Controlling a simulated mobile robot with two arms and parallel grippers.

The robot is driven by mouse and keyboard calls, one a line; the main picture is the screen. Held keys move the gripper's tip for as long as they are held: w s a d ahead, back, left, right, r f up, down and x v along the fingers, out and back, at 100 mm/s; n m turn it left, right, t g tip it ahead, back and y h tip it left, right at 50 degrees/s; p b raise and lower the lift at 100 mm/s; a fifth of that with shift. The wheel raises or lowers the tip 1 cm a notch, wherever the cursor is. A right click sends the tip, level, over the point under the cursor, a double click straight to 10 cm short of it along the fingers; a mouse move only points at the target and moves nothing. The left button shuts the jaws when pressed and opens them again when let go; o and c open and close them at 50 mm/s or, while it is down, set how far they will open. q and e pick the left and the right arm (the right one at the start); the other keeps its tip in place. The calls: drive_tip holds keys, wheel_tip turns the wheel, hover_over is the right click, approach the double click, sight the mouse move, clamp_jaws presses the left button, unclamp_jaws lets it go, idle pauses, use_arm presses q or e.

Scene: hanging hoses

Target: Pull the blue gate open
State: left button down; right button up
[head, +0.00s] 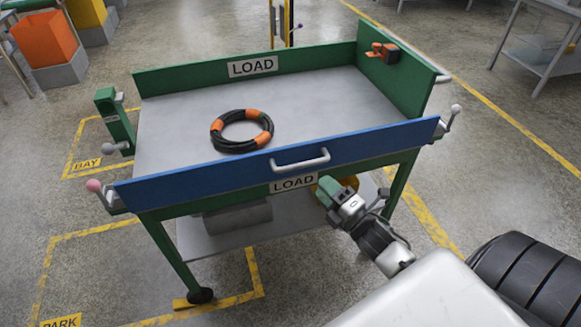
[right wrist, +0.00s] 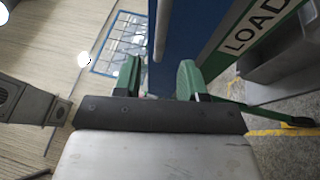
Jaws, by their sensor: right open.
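The blue gate (head: 230,177) stands upright along the near side of a green-framed cart, with a pale bar handle (head: 300,161) near its middle. My right gripper (head: 328,190) is in front of the cart, just below and right of the handle, by the lower LOAD label. In the right wrist view its two green fingers (right wrist: 160,80) are apart with nothing seen held. The blue gate (right wrist: 180,35) and the pale handle bar (right wrist: 162,28) show just beyond the fingers. Whether anything touches is unclear. My left gripper is not in view.
A black hose coil with orange bands (head: 241,131) lies on the grey cart bed (head: 170,110). A pink-knobbed lever (head: 95,187) and a pale-knobbed lever (head: 454,112) sit at the gate's ends. A green post (head: 116,120) stands left. The near-left floor is clear.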

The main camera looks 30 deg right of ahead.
sight(301, 163)
drive_tip(key=x, duration=0.9)
drive_tip(key=shift+w+p, duration=0.1)
drive_tip(key=shift+p, duration=0.3)
drive_tip(key=shift+c, duration=0.4)
drive_tip(key=shift+f, duration=0.1)
clamp_jaws()
